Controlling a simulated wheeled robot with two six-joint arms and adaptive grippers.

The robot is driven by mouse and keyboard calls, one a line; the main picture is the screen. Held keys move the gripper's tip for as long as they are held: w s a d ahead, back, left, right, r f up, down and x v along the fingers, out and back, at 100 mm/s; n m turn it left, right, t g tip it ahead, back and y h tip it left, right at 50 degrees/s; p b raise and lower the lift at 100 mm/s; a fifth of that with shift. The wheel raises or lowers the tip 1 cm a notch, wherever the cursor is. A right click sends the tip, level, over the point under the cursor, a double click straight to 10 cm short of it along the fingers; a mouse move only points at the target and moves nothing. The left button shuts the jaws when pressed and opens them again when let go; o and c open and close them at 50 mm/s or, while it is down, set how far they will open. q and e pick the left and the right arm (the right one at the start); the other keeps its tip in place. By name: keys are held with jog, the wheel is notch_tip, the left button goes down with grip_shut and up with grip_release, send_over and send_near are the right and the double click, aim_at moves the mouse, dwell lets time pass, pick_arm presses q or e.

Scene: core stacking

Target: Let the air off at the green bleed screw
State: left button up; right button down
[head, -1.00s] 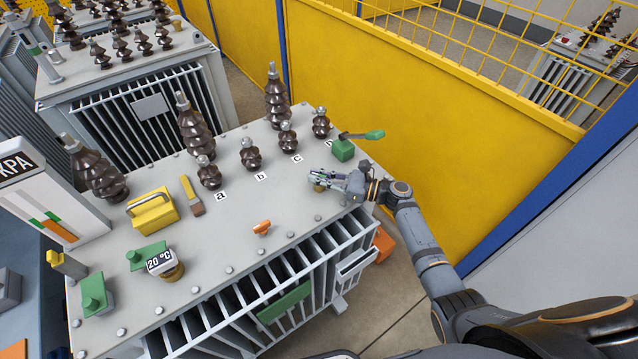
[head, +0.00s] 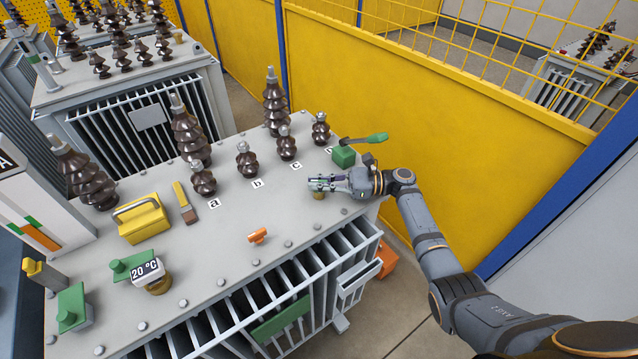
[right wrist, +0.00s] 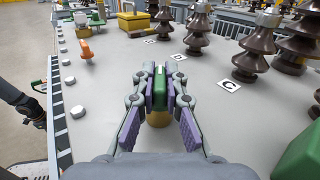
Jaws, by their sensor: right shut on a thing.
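The bleed screw has a green head (right wrist: 160,88) on a brass-coloured base (right wrist: 158,116) in the right wrist view. It stands on the grey transformer lid (head: 215,255). My right gripper (head: 316,183) is over it near the lid's right end. The fingers also show in the right wrist view (right wrist: 160,84); they are shut on the green head, one on each side. In the head view the fingers hide most of the head, and the brass base (head: 319,196) shows below them. My left gripper is not in the head view.
A green block valve with a lever (head: 344,155) stands close behind my right gripper. Brown bushings (head: 286,146) line the lid's back. An orange handle (head: 257,236), a yellow box (head: 142,222) and a brush (head: 185,205) lie left. A yellow fence (head: 440,130) stands behind.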

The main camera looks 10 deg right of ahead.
jog(key=c, duration=1.4)
grip_release()
jog(key=v, duration=1.2)
